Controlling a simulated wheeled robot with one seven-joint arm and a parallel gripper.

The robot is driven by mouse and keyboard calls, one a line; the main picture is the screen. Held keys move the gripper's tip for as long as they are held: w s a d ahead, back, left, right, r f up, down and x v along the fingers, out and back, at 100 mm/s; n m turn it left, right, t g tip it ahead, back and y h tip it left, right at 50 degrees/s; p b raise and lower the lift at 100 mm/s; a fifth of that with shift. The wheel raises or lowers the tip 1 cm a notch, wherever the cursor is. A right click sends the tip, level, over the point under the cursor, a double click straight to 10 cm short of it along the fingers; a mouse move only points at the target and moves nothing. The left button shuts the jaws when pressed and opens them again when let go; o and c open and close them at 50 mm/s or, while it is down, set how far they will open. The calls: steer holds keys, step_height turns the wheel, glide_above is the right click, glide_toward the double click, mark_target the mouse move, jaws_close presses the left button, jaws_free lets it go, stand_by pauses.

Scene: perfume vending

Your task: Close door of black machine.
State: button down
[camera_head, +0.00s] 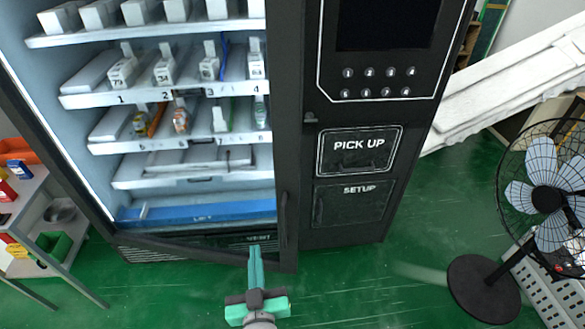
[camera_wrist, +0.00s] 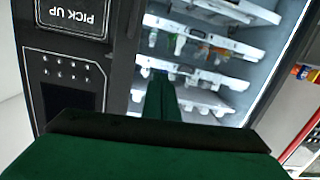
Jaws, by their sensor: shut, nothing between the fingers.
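The black vending machine (camera_head: 345,215) fills the upper middle of the head view, with lit white shelves on its left side. Its glass door has a black frame (camera_head: 215,253) and a dark handle (camera_head: 284,220) at its right edge. The door's lower right corner juts out in front of the body, so it looks partly open. My green gripper (camera_head: 255,252) is shut and empty near the door's bottom rail, left of the handle. Contact cannot be told. In the wrist view the gripper (camera_wrist: 160,82) points at the shelves, and the machine (camera_wrist: 120,60) appears upside down.
A black standing fan (camera_head: 548,200) is at the right, with its round base (camera_head: 484,288) on the green floor. A metal rack (camera_head: 45,225) with boxes and bins is at the left. The floor (camera_head: 380,285) between machine and fan is clear.

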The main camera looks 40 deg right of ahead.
steer(key=w+d+r+m+g+h, duration=0.2)
steer(key=d+r+m+h, duration=0.2)
steer(key=d+r, duration=0.6)
glide_toward(294, 159)
steer(key=shift+m+g+h, duration=0.3)
steer(key=x, duration=0.6)
steer(key=shift+w+d, duration=0.1)
steer(key=shift+w, duration=0.15)
